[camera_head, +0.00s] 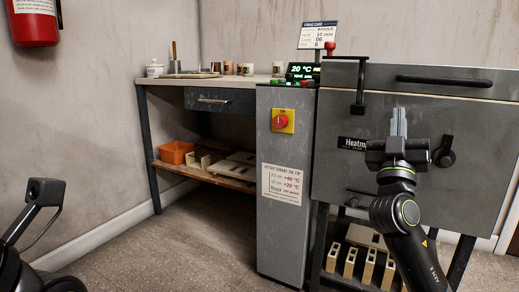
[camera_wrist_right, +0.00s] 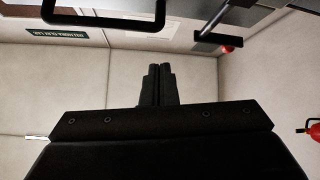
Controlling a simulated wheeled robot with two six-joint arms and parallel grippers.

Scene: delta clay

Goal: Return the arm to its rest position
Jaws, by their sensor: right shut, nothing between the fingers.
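My right arm (camera_head: 408,228) comes up from the lower right in the head view. Its gripper (camera_head: 398,122) points upward in front of the grey kiln (camera_head: 455,190), with its fingers together and nothing between them. In the right wrist view the same gripper (camera_wrist_right: 157,84) shows two dark fingers side by side, pointing at bare wall. I cannot tell from the head view whether it touches the kiln front. At the lower left of the head view a dark part of my left arm shows; the left gripper is not clearly visible.
A workbench (camera_head: 220,80) holds several pots. The floor (camera_head: 200,250) at front left is clear.

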